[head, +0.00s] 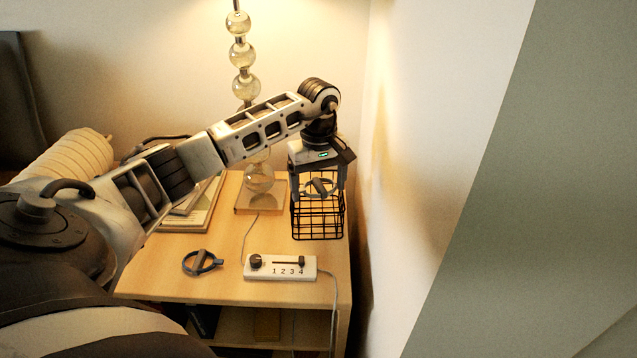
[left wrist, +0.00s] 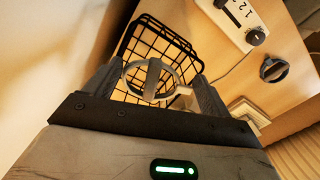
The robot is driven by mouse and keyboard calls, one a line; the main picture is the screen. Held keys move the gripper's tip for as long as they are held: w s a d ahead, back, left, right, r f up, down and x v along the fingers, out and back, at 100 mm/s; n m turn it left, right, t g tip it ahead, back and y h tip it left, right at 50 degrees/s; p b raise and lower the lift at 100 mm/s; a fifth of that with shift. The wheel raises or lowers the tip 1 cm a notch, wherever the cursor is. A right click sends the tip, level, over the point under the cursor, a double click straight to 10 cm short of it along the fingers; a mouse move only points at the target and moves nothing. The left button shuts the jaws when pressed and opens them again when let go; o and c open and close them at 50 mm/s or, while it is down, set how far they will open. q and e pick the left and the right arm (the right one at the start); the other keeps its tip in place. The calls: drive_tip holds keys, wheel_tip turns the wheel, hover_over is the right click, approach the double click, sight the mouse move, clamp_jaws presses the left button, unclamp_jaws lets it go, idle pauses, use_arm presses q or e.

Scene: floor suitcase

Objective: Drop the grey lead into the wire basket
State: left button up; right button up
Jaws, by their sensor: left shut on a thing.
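The grey lead (head: 321,187) is a small coil with a darker band across it. My left gripper (head: 319,188) points down and is shut on it. The lead also shows between the fingers in the left wrist view (left wrist: 152,79). The black wire basket (head: 318,236) stands on the wooden table near its right edge, directly below the gripper. In the left wrist view the open basket (left wrist: 135,44) lies behind the lead. I cannot tell whether the lead is above the rim or just inside it. My right gripper is not in view.
A dark blue coiled lead (head: 202,262) and a white box with a knob, slider and numbers (head: 280,267) lie on the table (head: 225,283). A glass-ball lamp (head: 259,177) stands behind, with books (head: 196,210) to its left. A wall is close on the right.

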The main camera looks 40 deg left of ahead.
sight(318, 189)
use_arm(q)
drive_tip(key=shift+f, duration=0.4)
drive_tip(key=o, duration=0.9)
drive_tip(key=shift+c, duration=0.2)
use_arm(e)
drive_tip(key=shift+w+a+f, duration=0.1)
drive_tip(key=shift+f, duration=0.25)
use_arm(q)
drive_tip(key=shift+r, duration=0.1)
drive_tip(key=shift+r, duration=0.35)
wheel_tip(318, 189, up, 12)
drive_tip(key=p, duration=0.2)
drive_tip(key=shift+r, duration=0.2)
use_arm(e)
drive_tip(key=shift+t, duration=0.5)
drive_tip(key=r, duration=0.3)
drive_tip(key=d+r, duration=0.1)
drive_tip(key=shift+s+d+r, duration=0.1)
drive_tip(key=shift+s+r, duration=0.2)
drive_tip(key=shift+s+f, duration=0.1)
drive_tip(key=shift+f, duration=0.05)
